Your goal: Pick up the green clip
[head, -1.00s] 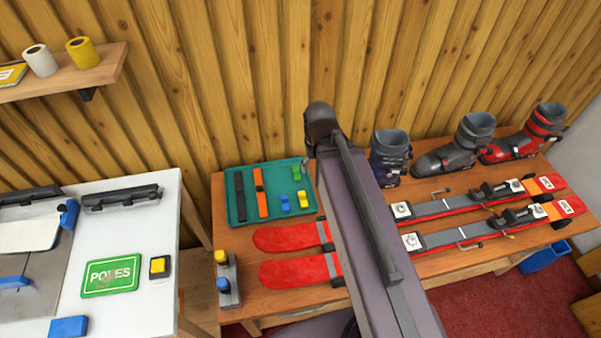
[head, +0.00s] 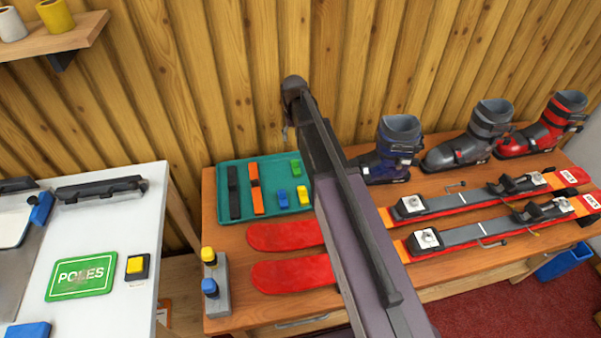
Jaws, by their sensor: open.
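The green clip (head: 296,168) lies in the teal tray (head: 226,170), near its back right corner. A yellow clip (head: 303,195) and a blue clip (head: 282,199) lie just in front of it. My arm rises across the middle of the head view and passes close to the right of the tray, covering part of its right edge. My gripper cannot be made out; it is hidden behind the arm.
A black strap (head: 234,192) and an orange strap (head: 256,188) fill the tray's left part. Red skis (head: 290,236) lie in front. Ski boots (head: 459,143) stand at the back right. A grey block with yellow and blue knobs (head: 217,290) stands at the bench's left end.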

